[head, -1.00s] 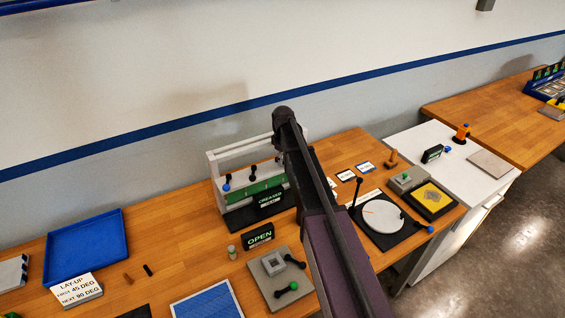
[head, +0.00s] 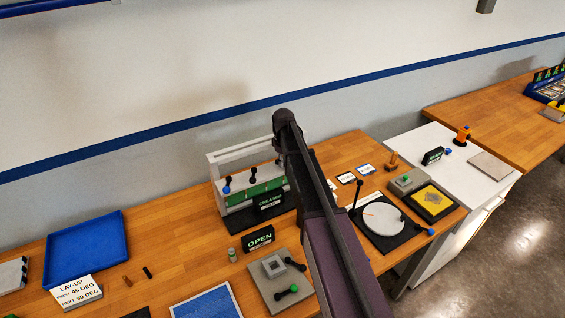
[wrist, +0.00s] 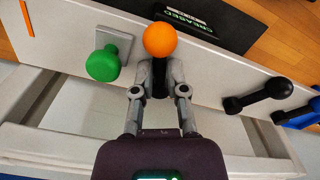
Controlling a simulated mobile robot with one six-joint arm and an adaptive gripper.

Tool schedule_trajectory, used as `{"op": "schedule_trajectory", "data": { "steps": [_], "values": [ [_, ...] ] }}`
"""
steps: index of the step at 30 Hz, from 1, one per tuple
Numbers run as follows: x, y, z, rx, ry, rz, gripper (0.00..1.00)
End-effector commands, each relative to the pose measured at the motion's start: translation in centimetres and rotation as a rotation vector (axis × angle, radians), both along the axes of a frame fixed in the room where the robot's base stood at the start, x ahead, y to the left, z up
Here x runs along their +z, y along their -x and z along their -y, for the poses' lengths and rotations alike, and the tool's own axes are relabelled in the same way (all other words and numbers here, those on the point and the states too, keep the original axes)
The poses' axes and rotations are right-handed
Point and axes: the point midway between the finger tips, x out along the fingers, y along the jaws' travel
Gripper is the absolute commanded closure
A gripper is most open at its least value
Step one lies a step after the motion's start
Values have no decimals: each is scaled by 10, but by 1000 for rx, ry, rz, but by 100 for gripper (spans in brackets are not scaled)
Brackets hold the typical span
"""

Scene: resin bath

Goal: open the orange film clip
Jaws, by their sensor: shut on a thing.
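A round orange knob (wrist: 160,40), which I take to be the orange film clip's handle, shows in the wrist view at the white rail of the frame. My gripper (wrist: 160,66) has its fingers closed in on the knob's near side. The stem between the fingers is mostly hidden, so I cannot tell how far the clip is turned. In the head view my arm hides the gripper and the orange clip.
A green knob (wrist: 103,64) is close left of the fingers, and a black handle (wrist: 258,95) is to the right. The light frame (head: 213,172) has a sign reading CREASED (head: 271,202). An OPEN sign (head: 258,238) stands in front.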

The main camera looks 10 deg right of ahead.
Motion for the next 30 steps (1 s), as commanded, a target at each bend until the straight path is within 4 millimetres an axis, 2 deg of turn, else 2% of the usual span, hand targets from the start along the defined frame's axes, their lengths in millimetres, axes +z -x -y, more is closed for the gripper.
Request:
{"op": "schedule_trajectory", "data": {
  "steps": [8, 21, 30],
  "values": [
    [0, 5, -7, -164, -4, -6, 100],
    [0, 8, -18, -530, -4, -8, 100],
    [0, 8, -23, -699, -4, -9, 100]
  ]
}}
